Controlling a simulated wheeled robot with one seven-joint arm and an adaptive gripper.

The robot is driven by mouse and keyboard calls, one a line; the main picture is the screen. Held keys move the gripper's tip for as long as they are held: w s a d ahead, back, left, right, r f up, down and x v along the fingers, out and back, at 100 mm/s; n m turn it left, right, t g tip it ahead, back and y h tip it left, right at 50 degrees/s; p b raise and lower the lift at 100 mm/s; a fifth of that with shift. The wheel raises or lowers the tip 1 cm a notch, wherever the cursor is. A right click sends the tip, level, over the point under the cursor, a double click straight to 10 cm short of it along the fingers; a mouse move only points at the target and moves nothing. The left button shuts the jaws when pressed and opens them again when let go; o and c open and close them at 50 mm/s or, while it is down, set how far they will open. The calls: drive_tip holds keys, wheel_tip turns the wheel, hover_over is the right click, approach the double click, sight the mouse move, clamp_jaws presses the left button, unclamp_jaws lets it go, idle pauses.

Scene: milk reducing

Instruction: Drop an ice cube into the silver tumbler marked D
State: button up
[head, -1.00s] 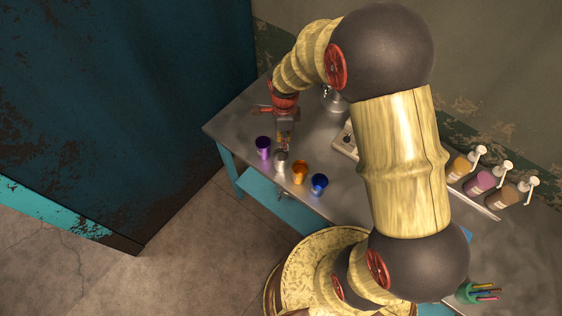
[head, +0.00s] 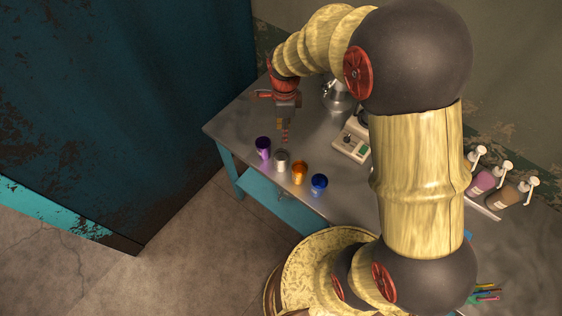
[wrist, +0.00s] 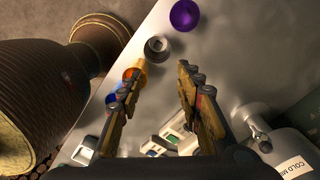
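The silver tumbler (head: 282,160) stands upright between the purple cup (head: 263,148) and the orange cup (head: 300,172). In the wrist view the silver tumbler (wrist: 157,48) lies just beyond my fingertips, its dark mouth facing the camera. No letter D is readable. My gripper (head: 285,138) hangs above the table, just behind the tumbler. In the wrist view my gripper (wrist: 160,74) has its two fingers apart with nothing between them. I see no ice cube, and the tumbler's contents are too dark to tell.
A blue cup (head: 319,183) ends the row near the table's front edge. A metal container (wrist: 292,152) labelled "COLD MI…" and white button devices (head: 352,146) stand behind. Pump bottles (head: 484,180) stand to the right. The table's left part is clear.

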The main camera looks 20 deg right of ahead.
wheel_tip(320, 180, up, 6)
drive_tip(key=shift+f, duration=0.1)
idle(0.6)
drive_tip(key=s+r+n+t+b, duration=0.2)
drive_tip(key=s+n+b, duration=0.3)
drive_tip(key=s+n, duration=0.5)
drive_tip(key=s+r+n+t+b, duration=0.3)
drive_tip(key=s+n+b, duration=0.3)
drive_tip(key=s+n, duration=0.4)
drive_tip(key=shift+s+d+r+n+t, duration=0.35)
drive_tip(key=shift+r+n, duration=0.15)
drive_tip(key=shift+r, duration=0.2)
